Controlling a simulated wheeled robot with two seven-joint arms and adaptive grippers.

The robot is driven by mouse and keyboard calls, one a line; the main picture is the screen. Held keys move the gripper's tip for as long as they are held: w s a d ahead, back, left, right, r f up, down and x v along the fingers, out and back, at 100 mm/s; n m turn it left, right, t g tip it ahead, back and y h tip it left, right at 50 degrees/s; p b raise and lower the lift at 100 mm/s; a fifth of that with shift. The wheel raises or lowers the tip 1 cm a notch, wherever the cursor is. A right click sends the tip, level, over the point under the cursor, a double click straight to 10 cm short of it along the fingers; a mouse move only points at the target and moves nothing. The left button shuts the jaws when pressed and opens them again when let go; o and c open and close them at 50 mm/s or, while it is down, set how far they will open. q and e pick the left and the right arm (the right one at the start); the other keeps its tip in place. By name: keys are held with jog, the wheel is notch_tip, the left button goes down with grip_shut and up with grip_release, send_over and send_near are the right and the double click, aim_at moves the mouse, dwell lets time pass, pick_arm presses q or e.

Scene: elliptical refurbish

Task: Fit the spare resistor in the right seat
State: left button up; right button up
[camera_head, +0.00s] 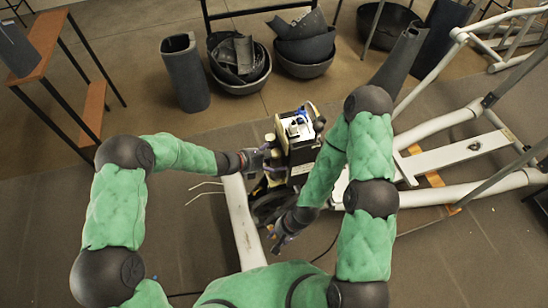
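A black housing (301,153) stands upright in the middle of the view, with a pale, exposed area of small parts (296,127) at its top. I cannot make out the spare resistor or the right seat at this size. My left gripper (264,158) is at the left side of the housing, close to it or touching it. Its fingertips blend into dark and yellowish parts there, so its opening and any held thing are unclear. My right gripper (279,241) points down and left below the housing, apart from its top. Its fingers are too small and dark to judge.
A pale frame tube (242,222) runs below my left gripper. White machine frame tubes (440,122) fill the right side. Black bowls (304,48) and a dark upright cover (185,73) stand behind. A wooden shelf unit (42,45) is at far left.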

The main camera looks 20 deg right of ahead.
pick_arm(q)
jog(key=v, duration=1.2)
dwell(0.5)
jog(key=s+a+f+m+g+y, duration=0.1)
jog(key=s+a+f+m+y, duration=0.3)
jog(key=s+a+f+m, duration=0.3)
jog(key=s+a+f+m+g+y, duration=0.1)
jog(key=s+a+f+m+y, duration=0.2)
jog(key=s+a+f+m, duration=0.4)
jog(key=s+f+m, duration=0.4)
jog(key=s+f, duration=0.2)
jog(key=s, duration=0.1)
jog(key=shift+y, duration=0.4)
jog(key=shift+s, duration=0.1)
